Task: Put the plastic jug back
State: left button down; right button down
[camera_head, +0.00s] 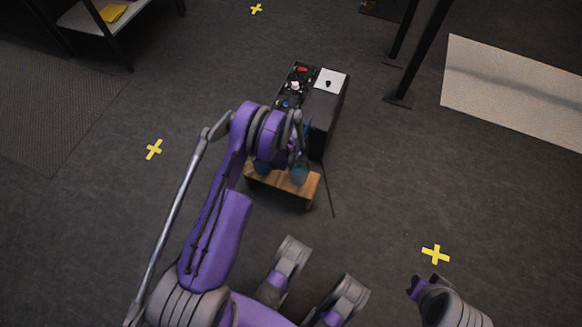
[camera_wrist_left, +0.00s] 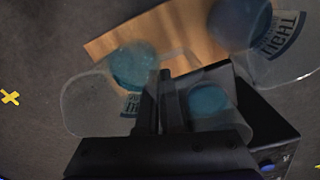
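Several clear containers with blue contents show around my left gripper. In the left wrist view, one labelled jug (camera_wrist_left: 92,103) is left of the fingers, a second labelled jug (camera_wrist_left: 245,25) is at the upper right, and a blue-filled container (camera_wrist_left: 207,100) is just right of the fingers. In the head view a blue-filled jug (camera_head: 299,173) shows at the wooden stand (camera_head: 283,186), partly under my left wrist. My left gripper (camera_wrist_left: 160,85) has its dark fingers close together among the jugs. Whether they grip a handle or wall is unclear. My right gripper is not identifiable.
A black box with coloured buttons (camera_head: 292,100) and a white-topped black box (camera_head: 328,82) stand just beyond the stand. A shelf (camera_head: 90,20) is at the upper left, dark legs (camera_head: 415,50) at the upper right. Yellow floor crosses (camera_head: 154,150) lie on open floor.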

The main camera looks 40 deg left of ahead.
pick_arm(q)
jog(key=shift+f, duration=1.1)
jog(key=shift+f, duration=0.15)
jog(key=c, duration=1.1)
grip_release()
